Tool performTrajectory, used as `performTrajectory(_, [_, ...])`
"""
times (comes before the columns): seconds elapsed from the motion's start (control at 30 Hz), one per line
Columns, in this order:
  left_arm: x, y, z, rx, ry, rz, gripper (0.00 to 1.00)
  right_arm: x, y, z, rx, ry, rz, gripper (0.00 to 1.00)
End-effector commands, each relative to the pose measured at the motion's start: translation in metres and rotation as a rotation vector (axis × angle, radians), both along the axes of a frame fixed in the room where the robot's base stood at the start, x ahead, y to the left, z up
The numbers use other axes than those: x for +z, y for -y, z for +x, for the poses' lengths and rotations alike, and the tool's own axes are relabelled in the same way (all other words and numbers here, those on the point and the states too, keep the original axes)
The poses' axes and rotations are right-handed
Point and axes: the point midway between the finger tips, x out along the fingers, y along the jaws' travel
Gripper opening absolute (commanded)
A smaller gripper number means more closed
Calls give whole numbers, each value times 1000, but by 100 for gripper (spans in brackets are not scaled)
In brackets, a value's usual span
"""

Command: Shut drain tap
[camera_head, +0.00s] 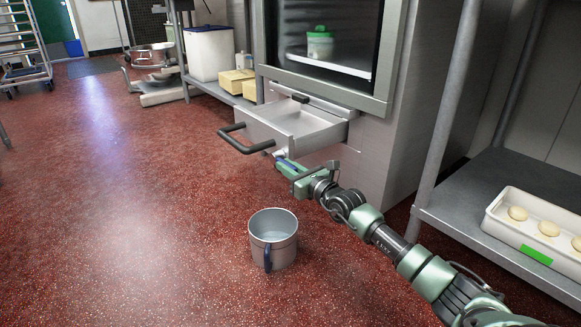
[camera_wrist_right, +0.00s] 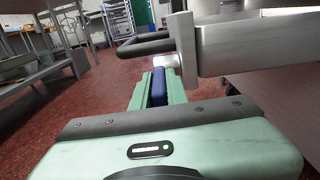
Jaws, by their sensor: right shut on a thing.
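The drain tap (camera_head: 281,154) sits low at the front of the pulled-out metal drawer (camera_head: 318,142) under the oven. Its blue lever (camera_wrist_right: 158,87) shows in the right wrist view between the green fingers of my right gripper (camera_head: 287,164), which is shut on it. The tap's pale metal body (camera_wrist_right: 167,60) is just beyond the fingertips. I cannot tell whether the tap lets anything through; no stream shows. A metal pot (camera_head: 272,240) with a blue handle stands upright on the floor below and in front. My left gripper is not in view.
The drawer's black handle (camera_head: 247,141) juts out left of the tap. The oven (camera_head: 330,45) stands above. At right, a shelf (camera_head: 500,180) bears a white tray (camera_head: 500,226) with dough rounds. The red floor at left is open.

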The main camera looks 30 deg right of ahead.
Motion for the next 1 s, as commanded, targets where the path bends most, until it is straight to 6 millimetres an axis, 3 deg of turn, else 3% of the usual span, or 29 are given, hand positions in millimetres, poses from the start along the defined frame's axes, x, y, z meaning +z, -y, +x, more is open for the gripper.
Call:
performTrajectory(0.53, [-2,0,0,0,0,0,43,-3,-3,0,-1,25,2,0])
performTrajectory(0.57, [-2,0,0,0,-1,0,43,-3,-3,0,-1,25,2,17])
performTrajectory(0.6, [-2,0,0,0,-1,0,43,-3,-3,0,-1,25,2,24])
performTrajectory(1.0, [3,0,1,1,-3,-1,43,-1,-3,-4,0,24,3,24])
